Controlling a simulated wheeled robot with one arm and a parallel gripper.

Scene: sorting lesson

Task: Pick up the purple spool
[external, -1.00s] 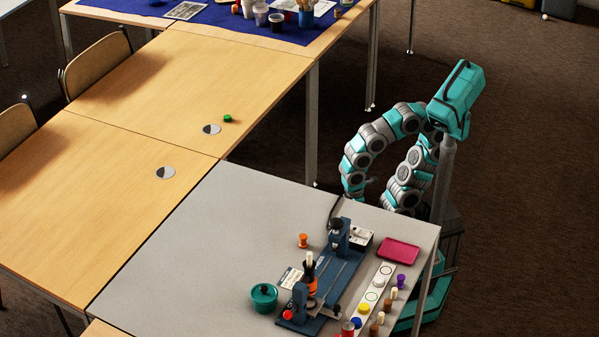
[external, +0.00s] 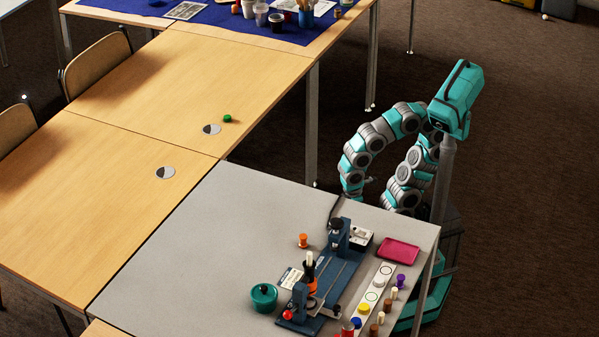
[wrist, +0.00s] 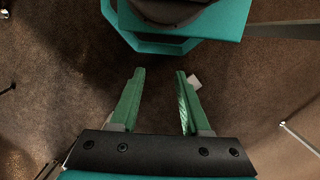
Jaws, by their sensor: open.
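The purple spool (external: 401,280) stands on the grey table (external: 200,250) near its right edge, beside a white strip (external: 383,276) with circles marked on it. My gripper (wrist: 160,80) shows in the wrist view with its two green fingers apart and nothing between them. The floor and part of my own base lie beyond the fingers there. In the external view my arm is folded beside the table's right end, and the fingers cannot be made out. The spool does not show in the wrist view.
A magenta tray (external: 399,251) lies just behind the spool. A blue jig (external: 338,277) stands to its left, with an orange spool (external: 303,240) and a teal pot (external: 264,297) beyond. Several small pegs and discs crowd the strip. The table's left part is clear.

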